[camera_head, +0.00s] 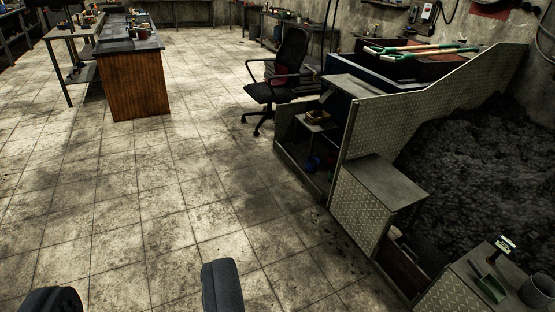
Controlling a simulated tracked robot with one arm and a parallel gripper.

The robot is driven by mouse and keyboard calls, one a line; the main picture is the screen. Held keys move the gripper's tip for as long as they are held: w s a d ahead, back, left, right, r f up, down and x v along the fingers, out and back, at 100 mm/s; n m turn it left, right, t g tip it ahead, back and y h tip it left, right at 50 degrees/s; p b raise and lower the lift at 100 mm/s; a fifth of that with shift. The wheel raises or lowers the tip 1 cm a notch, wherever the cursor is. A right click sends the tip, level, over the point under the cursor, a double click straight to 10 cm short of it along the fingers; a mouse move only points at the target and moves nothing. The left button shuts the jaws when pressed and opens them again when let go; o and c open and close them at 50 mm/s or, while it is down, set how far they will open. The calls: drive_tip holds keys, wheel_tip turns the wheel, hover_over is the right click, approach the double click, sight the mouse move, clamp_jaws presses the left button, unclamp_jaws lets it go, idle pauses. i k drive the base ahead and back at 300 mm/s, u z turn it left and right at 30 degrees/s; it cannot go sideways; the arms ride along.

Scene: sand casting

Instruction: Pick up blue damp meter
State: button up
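My gripper (137,296) shows at the bottom left as two dark rounded fingers spread wide apart, with only floor visible between them. I cannot make out a blue damp meter for certain. A small blue object (313,163) sits low inside the open metal cabinet at centre right, too small to identify.
A green scoop (490,288) and a grey bucket (538,290) are on the lower-right ledge. Dark sand (480,180) fills the bay behind. An office chair (279,80) stands beside the cabinet (290,160). A wooden-sided workbench (137,84) is at upper left. The tiled floor between is clear.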

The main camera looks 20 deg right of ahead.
sight(505, 245)
drive_tip(key=z, duration=0.4)
drive_tip(key=i, duration=1.3)
drive_tip(key=z, duration=1.3)
drive_tip(key=i, duration=1.3)
drive_tip(key=z, duration=0.85)
drive_tip(key=i, duration=0.65)
drive_tip(key=z, duration=0.1)
